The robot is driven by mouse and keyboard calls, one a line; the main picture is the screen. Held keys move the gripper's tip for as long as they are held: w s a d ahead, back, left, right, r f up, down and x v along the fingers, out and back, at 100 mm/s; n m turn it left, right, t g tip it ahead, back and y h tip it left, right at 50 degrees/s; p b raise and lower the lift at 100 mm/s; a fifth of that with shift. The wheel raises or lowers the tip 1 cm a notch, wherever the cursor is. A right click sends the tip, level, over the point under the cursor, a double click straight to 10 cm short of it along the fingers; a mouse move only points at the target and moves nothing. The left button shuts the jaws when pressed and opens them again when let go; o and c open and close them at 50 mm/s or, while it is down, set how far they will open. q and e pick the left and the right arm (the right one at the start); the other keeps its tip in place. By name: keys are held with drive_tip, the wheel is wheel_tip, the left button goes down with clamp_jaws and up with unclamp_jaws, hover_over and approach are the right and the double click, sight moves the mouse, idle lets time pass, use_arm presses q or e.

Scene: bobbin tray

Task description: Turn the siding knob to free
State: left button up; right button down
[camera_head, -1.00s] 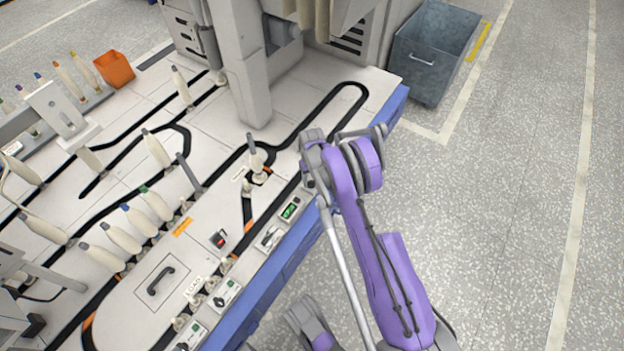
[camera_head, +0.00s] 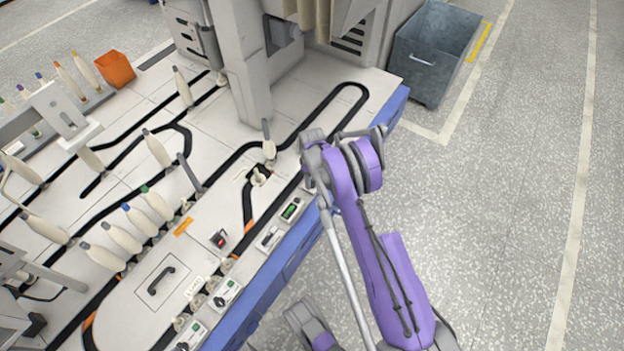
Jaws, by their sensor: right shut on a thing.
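My right arm comes in from the bottom right, and its right gripper (camera_head: 318,188) is at the blue front edge of the machine table, just right of the panel with the green display (camera_head: 291,209). The fingertips are mostly hidden by the arm's own grey and purple links. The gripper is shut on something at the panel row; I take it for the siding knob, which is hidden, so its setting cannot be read. At the siding junction left of the gripper, a cream bobbin (camera_head: 268,147) stands on the black track, with a small empty carrier (camera_head: 259,177) just below it. My left gripper is not in view.
Other panels with switches (camera_head: 226,292) line the table's front edge. Several bobbins (camera_head: 158,205) stand on the table (camera_head: 215,205) to the left. A grey machine column (camera_head: 250,85) rises behind. A grey metal bin (camera_head: 430,50) stands at the back right; the floor right is clear.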

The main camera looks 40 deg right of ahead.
sight(312, 181)
idle(0.3)
drive_tip(key=shift+c, duration=1.6)
unclamp_jaws()
drive_tip(key=shift+r, duration=0.1)
wheel_tip(312, 181, up, 11)
drive_tip(key=p, duration=0.2)
drive_tip(key=shift+p, duration=0.35)
